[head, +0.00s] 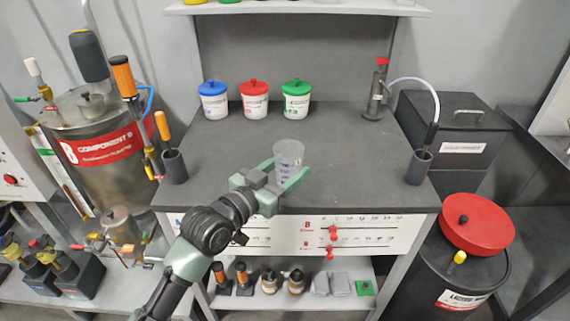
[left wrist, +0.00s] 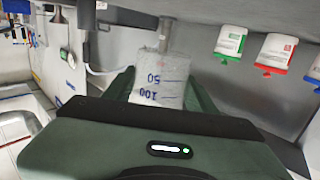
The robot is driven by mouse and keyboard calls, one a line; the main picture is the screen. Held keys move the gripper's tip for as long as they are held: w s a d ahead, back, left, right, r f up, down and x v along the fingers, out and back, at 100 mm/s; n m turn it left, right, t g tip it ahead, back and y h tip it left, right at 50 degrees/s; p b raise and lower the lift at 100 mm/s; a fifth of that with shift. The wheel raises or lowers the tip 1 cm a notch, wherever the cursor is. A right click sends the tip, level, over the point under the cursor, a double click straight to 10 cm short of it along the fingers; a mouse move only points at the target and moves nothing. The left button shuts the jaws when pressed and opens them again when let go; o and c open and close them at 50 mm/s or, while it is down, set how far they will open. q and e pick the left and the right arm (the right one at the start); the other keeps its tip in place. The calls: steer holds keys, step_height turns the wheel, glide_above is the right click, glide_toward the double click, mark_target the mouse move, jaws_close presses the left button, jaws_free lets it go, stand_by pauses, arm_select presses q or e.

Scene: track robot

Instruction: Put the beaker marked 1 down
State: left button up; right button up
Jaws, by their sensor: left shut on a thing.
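A clear beaker (head: 288,155) with blue markings is held near the front middle of the grey worktop (head: 330,150). My left gripper (head: 284,176) is shut on it, with a finger on each side. The left wrist view also shows the beaker (left wrist: 158,80), with the blue numbers 50 and 100 on its wall, between the fingers of my left gripper (left wrist: 155,95). I cannot tell whether its base touches the worktop. My right gripper is in neither view.
Blue-lidded (head: 213,100), red-lidded (head: 254,99) and green-lidded (head: 297,99) tubs stand at the back. A dark holder (head: 418,166) with a tube stands at right, another holder (head: 175,166) at left. The worktop's middle and right are clear.

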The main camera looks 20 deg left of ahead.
arm_select(q)
steer(key=w+a+r, duration=0.4)
steer(key=w+r, duration=0.2)
step_height(320, 180, up, 5)
steer(key=y, duration=0.1)
glide_above(271, 175)
steer(key=shift+n, duration=0.3)
step_height(271, 175, down, 14)
steer(key=shift+f+b, duration=0.1)
steer(key=shift+b, duration=0.65)
step_height(271, 175, down, 5)
steer(key=shift+r+b, duration=0.2)
steer(key=shift+b, duration=0.15)
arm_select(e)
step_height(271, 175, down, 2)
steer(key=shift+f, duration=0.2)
arm_select(q)
steer(key=shift+f, duration=0.1)
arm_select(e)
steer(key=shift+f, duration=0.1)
arm_select(q)
steer(key=o, duration=1.4)
steer(key=shift+o, duration=0.2)
